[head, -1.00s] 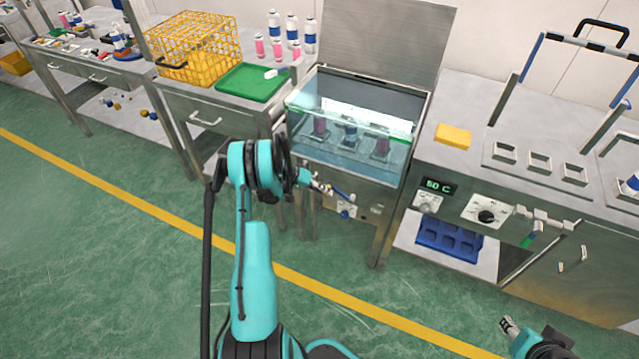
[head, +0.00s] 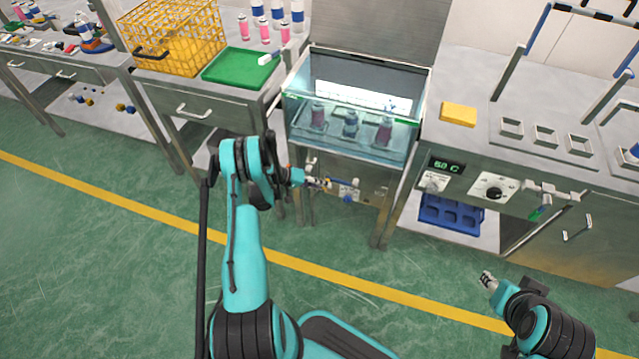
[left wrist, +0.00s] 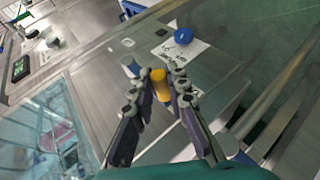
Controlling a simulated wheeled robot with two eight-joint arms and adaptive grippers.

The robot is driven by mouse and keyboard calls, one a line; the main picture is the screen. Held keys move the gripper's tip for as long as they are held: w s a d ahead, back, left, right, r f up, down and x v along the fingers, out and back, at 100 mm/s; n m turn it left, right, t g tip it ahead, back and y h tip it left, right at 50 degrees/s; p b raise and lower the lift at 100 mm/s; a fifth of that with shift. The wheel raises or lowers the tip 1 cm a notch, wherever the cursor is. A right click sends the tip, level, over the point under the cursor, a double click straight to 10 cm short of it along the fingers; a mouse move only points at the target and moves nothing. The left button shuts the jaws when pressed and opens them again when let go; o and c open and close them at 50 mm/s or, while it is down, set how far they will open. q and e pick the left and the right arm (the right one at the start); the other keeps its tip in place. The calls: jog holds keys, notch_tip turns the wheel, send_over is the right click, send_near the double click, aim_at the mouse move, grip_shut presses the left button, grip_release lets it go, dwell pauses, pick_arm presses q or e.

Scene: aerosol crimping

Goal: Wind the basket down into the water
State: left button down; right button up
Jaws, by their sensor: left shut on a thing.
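The glass-walled water tank (head: 300,137) stands at the middle back. Inside it several cans, one of them pink (head: 385,133), stand in the water. The basket under them is hard to make out. My left gripper (head: 322,183) is at the tank's steel front, below the glass. In the left wrist view my left gripper (left wrist: 160,88) has its fingers on either side of a yellow-orange crank handle (left wrist: 160,85) and is shut on it. A blue knob (left wrist: 183,35) is beyond it. My right gripper (head: 488,281) is low at the right, away from the tank; its fingertips are too small to read.
A green tray (head: 240,68) and a yellow wire basket (head: 170,38) are on the left bench. The right bench has a yellow sponge (head: 458,114), a temperature display (head: 446,166) and a dial (head: 494,187). A blue rack (head: 450,214) is on the shelf below. The green floor in front is open.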

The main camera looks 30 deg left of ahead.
pick_arm(q)
jog(key=shift+a, duration=0.2)
jog(key=c, duration=1.5)
grip_release()
jog(key=v, duration=1.2)
